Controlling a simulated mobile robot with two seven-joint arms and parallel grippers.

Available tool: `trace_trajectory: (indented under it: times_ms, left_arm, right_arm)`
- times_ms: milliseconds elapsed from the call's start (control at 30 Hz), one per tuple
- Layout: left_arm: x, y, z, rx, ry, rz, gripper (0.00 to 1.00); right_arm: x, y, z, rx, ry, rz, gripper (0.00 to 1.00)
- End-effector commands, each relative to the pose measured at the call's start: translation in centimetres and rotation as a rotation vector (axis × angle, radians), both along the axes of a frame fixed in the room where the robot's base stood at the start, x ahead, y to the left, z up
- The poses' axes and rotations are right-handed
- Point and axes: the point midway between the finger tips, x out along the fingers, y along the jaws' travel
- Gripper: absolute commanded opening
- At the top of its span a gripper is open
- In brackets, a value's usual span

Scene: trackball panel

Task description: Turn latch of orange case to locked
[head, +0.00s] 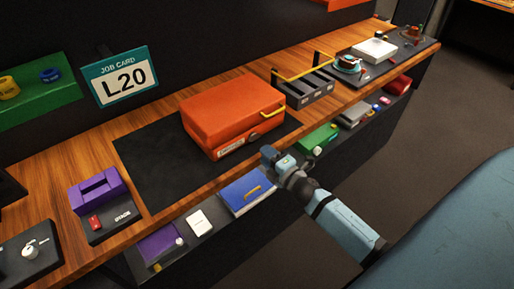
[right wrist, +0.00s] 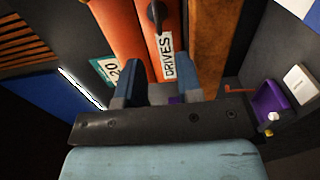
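My left gripper is not in view.
A purple box (head: 98,190) stands left on the bench, and a dark tray with a yellow bar (head: 308,88) stands right of the case. A lower shelf holds a blue case (head: 245,190) and a green case (head: 320,136). The mat (head: 150,165) left of the case is clear.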

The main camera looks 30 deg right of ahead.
Motion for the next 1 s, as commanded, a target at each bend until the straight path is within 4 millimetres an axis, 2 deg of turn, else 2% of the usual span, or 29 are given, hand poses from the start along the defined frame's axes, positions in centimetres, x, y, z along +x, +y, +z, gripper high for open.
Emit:
trace_trajectory:
  times_ms: [33, 200, 400, 1000]
  left_arm:
    - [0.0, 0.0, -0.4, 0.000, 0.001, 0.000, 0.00]
    - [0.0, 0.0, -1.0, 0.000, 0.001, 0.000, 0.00]
    - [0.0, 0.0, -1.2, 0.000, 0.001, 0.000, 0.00]
    - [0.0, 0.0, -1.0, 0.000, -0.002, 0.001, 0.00]
  right_arm:
    - [-1.4, -0.1, -0.3, 0.001, 0.002, 0.000, 0.33]
    - [-4.7, -0.3, -0.2, 0.001, 0.002, 0.000, 0.33]
    - [-6.8, -0.5, -0.1, 0.001, 0.000, 0.000, 0.33]
    - [-7.1, -0.5, 0.0, 0.001, 0.000, 0.000, 0.33]
